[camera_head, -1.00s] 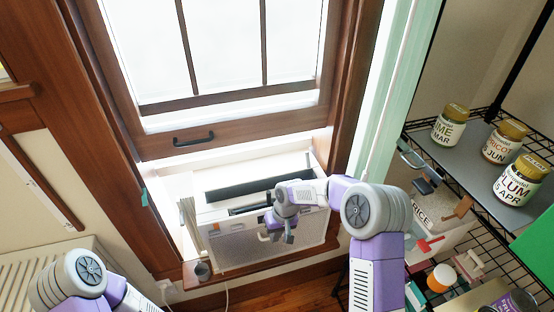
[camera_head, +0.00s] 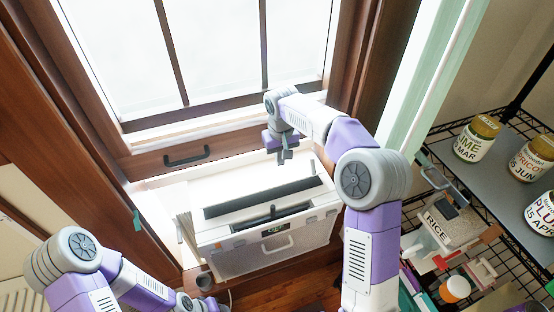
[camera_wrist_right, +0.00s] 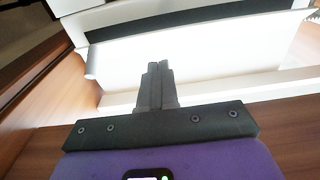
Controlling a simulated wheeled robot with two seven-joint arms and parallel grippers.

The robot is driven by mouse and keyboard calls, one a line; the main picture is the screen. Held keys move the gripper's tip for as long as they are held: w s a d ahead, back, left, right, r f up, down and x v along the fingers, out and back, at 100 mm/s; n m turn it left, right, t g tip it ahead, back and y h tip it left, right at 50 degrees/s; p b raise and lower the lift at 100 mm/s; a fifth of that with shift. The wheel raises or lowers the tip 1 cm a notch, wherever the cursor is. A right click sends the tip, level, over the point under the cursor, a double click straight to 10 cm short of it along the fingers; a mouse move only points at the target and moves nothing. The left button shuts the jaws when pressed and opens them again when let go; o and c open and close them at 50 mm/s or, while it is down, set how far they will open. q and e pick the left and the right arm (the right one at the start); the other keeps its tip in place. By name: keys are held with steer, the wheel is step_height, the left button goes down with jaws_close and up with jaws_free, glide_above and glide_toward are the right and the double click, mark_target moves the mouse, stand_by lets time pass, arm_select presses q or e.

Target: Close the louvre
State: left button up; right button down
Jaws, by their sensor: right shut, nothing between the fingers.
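A white box unit (camera_head: 270,262) with a grille front sits in the window opening. A long dark strip (camera_head: 262,196), which looks like the louvre, runs along its top. Whether it is raised or flat is hard to tell. In front of it is a dark slot (camera_head: 255,222) with a small upright lever and a display. My right gripper (camera_head: 285,156) is above the far side of the unit, near the window sash, shut and empty. Its closed fingers (camera_wrist_right: 156,78) show in the right wrist view, below a dark strip. My left arm is at the lower left; its fingers are not visible.
The window sash (camera_head: 225,140) with a dark handle (camera_head: 187,155) is behind the unit. A wooden frame stands on both sides. On the right are wire shelves with jars (camera_head: 476,138) and a rice container (camera_head: 450,222).

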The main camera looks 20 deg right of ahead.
arm_select(q)
steer(key=shift+s, duration=0.15)
arm_select(e)
glide_toward(279, 183)
step_height(279, 183, down, 5)
steer(key=shift+s+f, duration=0.15)
arm_select(q)
steer(key=shift+f, duration=0.2)
